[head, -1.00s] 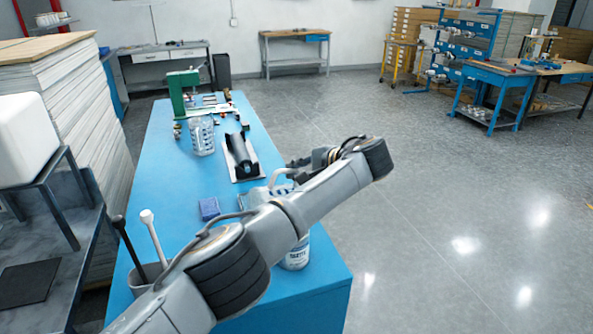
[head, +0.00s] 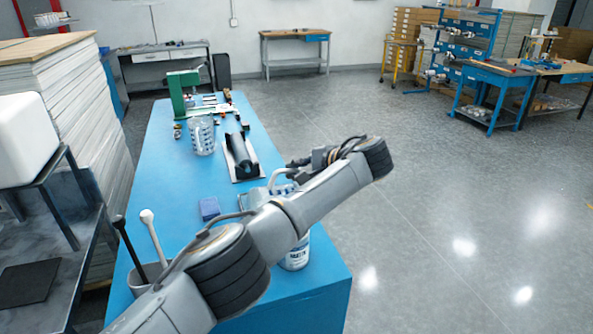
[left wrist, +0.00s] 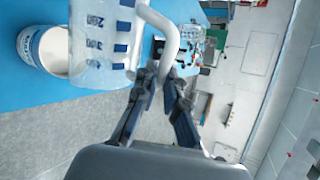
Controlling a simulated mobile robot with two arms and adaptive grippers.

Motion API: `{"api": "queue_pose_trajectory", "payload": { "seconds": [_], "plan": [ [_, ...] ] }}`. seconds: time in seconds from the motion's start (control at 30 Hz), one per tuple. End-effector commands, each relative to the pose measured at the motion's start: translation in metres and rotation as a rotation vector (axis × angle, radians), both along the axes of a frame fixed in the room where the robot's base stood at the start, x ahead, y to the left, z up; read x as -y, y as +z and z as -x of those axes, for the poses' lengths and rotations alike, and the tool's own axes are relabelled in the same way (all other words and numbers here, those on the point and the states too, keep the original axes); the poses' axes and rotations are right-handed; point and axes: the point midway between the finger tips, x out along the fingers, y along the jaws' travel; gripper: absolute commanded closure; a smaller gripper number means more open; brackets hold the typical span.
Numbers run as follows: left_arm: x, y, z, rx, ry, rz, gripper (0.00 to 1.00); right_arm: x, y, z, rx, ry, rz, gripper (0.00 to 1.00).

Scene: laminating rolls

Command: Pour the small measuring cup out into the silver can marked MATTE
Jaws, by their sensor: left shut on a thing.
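The small measuring cup (left wrist: 102,38) is clear with blue marks and a pale handle. My left gripper (left wrist: 162,78) is shut on the handle in the left wrist view. In the head view the cup (head: 284,180) shows only partly behind my left arm, above the blue table. The silver can (left wrist: 42,48) is open, pale inside, and appears beside the cup in the left wrist view. In the head view the can (head: 297,257) stands near the table's front right edge, its top hidden by my arm. I cannot tell the cup's tilt or contents. My right gripper is out of view.
On the blue table (head: 170,205) are a blue block (head: 209,208), a larger marked clear jug (head: 201,136), a black roll on a stand (head: 241,157) and a green press (head: 183,93). A grey pot (head: 146,278) with stirrers stands at front left.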

Motion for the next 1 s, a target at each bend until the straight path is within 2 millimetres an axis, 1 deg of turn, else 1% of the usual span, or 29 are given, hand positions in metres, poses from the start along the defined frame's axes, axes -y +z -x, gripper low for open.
{"api": "queue_pose_trajectory", "payload": {
  "seconds": [0.17,0.33,0.6,1.0],
  "plan": [
    [-0.001,0.001,0.000,0.003,0.000,0.004,1.00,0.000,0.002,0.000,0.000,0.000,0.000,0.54],
    [-0.004,0.003,0.002,0.018,-0.001,0.030,1.00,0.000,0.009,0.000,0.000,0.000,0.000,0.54],
    [-0.012,0.006,0.008,0.050,0.001,0.078,1.00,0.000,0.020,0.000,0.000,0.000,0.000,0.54],
    [-0.024,0.010,0.016,0.110,0.002,0.169,1.00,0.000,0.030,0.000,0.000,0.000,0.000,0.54]
  ]
}}
